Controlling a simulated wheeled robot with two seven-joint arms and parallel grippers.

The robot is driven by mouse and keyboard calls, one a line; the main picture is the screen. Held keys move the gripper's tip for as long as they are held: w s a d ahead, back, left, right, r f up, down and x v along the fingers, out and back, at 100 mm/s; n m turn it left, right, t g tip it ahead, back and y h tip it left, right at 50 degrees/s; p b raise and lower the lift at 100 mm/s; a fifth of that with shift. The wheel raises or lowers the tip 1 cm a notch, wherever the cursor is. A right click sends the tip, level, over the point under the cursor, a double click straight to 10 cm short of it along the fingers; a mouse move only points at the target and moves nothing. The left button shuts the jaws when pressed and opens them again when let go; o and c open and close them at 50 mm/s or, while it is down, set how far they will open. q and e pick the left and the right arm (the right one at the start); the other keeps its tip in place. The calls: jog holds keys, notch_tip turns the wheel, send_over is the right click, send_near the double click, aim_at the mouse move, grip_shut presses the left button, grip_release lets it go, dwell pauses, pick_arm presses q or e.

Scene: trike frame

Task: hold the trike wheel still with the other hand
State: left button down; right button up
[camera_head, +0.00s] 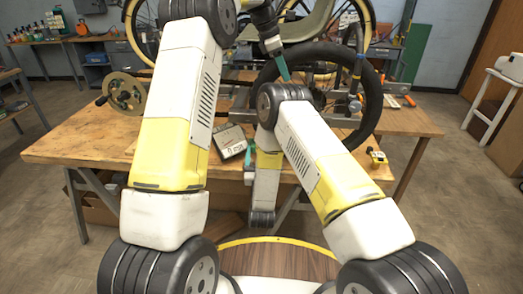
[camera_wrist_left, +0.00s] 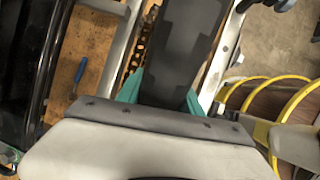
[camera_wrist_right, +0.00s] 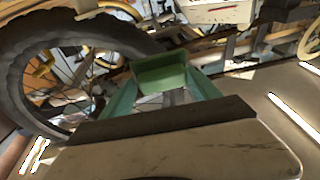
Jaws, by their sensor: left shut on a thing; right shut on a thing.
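The trike wheel (camera_head: 371,100) stands upright at the table's middle, with a black tyre and spokes. My left gripper (camera_head: 284,70) reaches over from above to the upper left part of its tyre. In the left wrist view the dark tyre (camera_wrist_left: 183,45) lies between the teal fingers, which are shut on it. In the right wrist view the teal fingers of my right gripper (camera_wrist_right: 163,92) are shut on a green block-like thing (camera_wrist_right: 162,72). The wheel (camera_wrist_right: 28,65) shows to the left there, apart from those fingers. In the head view my right arm hides most of that gripper.
A wooden workbench (camera_head: 90,145) carries the trike frame. A small display box (camera_head: 230,140) lies near its front edge. A spoked disc with a crank (camera_head: 124,92) is at the left. A blue-handled tool (camera_wrist_left: 79,73) lies on the bench.

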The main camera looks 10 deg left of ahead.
dwell(0.4)
pick_arm(q)
jog(key=c, duration=0.7)
grip_release()
